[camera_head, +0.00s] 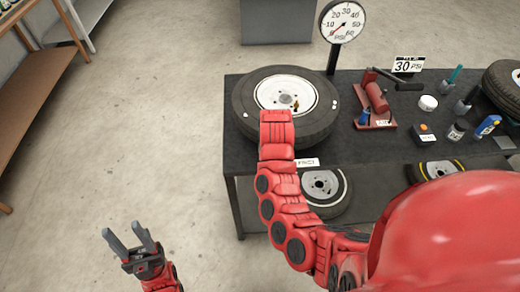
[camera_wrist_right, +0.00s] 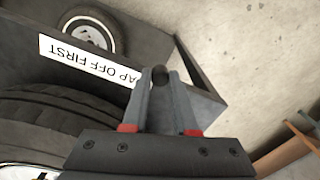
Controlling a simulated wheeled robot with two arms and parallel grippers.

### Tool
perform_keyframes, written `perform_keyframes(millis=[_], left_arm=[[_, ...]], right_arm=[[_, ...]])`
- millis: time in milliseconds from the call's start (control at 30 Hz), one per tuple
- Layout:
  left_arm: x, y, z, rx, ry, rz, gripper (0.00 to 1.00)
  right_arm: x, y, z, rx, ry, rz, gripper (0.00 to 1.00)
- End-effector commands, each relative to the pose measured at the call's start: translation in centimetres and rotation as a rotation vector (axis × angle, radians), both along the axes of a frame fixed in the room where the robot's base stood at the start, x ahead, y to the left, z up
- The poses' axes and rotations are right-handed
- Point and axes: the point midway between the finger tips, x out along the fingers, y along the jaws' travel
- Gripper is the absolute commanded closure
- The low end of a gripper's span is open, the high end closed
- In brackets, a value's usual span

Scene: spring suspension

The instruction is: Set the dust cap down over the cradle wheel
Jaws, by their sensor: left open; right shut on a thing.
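A wheel with a black tyre and white rim (camera_head: 268,92) lies flat at the left end of the dark table; I take it for the cradle wheel. A small black-and-yellow part (camera_head: 296,106) shows on its rim. My right arm reaches over the tyre's front, hiding its own gripper in the head view. In the right wrist view my right gripper (camera_wrist_right: 160,78) is shut on a small dark round thing, likely the dust cap (camera_wrist_right: 160,74), with the tyre (camera_wrist_right: 50,112) beside it. My left gripper (camera_head: 122,230) is open and empty over the floor, away from the table.
A pressure gauge (camera_head: 342,20) stands behind the wheel. A red tool (camera_head: 376,98), a white tub (camera_head: 428,103) and another tyre (camera_head: 503,84) are to the right. A "CAP OFF FIRST" label (camera_wrist_right: 85,60) is on the table's edge. Wheels (camera_head: 322,186) sit below.

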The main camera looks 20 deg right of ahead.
Motion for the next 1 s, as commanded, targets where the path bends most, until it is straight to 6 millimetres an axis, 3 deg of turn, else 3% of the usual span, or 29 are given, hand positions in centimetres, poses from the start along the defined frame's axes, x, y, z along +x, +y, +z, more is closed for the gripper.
perform_keyframes(millis=[33,333,800,1000], left_arm=[[0.0,0.0,1.1,0.0,0.0,0.0,0.5],[0.0,0.0,2.1,0.0,0.0,0.0,0.5],[0.0,0.0,5.8,0.0,0.0,0.0,0.5],[0.0,0.0,5.8,0.0,0.0,0.0,0.5]], right_arm=[[-1.1,-0.4,0.6,0.005,0.0,-0.008,1.0],[-5.0,-2.0,0.6,0.0,0.0,-0.002,1.0],[-5.7,-2.3,3.6,-0.002,-0.001,-0.001,1.0],[-5.7,-2.3,3.5,-0.001,-0.001,0.0,1.0]])
